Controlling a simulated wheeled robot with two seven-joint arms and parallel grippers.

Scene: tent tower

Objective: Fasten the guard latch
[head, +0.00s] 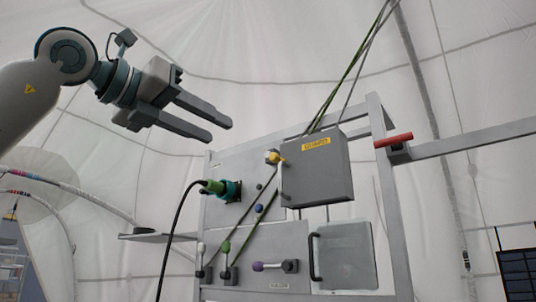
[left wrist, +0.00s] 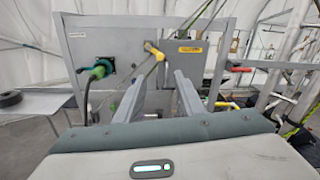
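The guard is a grey box-like cover (head: 325,185) with a yellow GUARD label, at the upper right of the grey panel; in the left wrist view its label (left wrist: 190,50) shows right of centre. A yellow latch handle (head: 276,157) sits at the guard's left edge; it also shows in the left wrist view (left wrist: 154,50). Whether the latch is engaged I cannot tell. My left gripper (head: 218,130) is open and empty, up and left of the latch, its fingers apart. In the left wrist view the latch is beyond the fingertips (left wrist: 160,76). My right gripper is not in view.
A green plug (head: 213,187) with a black cable sits in the panel left of the guard. Lever handles with white, green and purple (head: 258,266) grips are below. A red handle (head: 393,140) sticks out at the right. Green and grey cords run up above the guard.

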